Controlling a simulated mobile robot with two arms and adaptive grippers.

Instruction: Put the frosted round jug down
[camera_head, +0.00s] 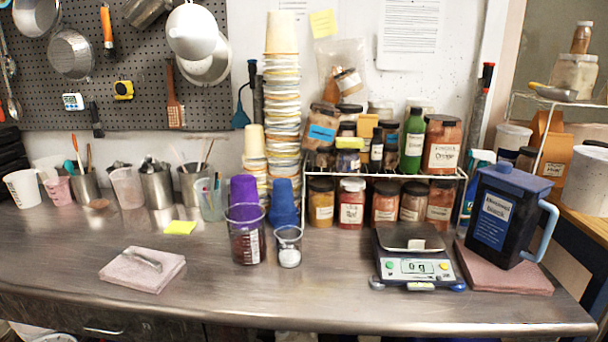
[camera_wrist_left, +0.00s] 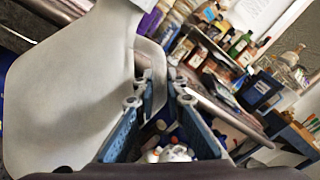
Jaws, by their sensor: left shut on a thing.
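The frosted round jug (camera_wrist_left: 65,85) is a large, whitish, cloudy vessel filling the left of the left wrist view, cut off by the frame edge. Its curved handle (camera_wrist_left: 155,70) runs down between the fingers of my left gripper (camera_wrist_left: 158,102), which is shut on it. The jug looks tilted in this view, but the wrist camera is tilted too. Its base and any contents are hidden. The head view shows neither the jug nor either gripper.
The steel counter (camera_head: 330,310) has bare room at front and left. On it stand a pink block with a metal handle (camera_head: 143,270), beakers with purple and blue cups (camera_head: 246,240), a scale reading 0 g (camera_head: 415,267), and a dark-blue lidded jug (camera_head: 500,215) on a pink slab (camera_head: 535,279).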

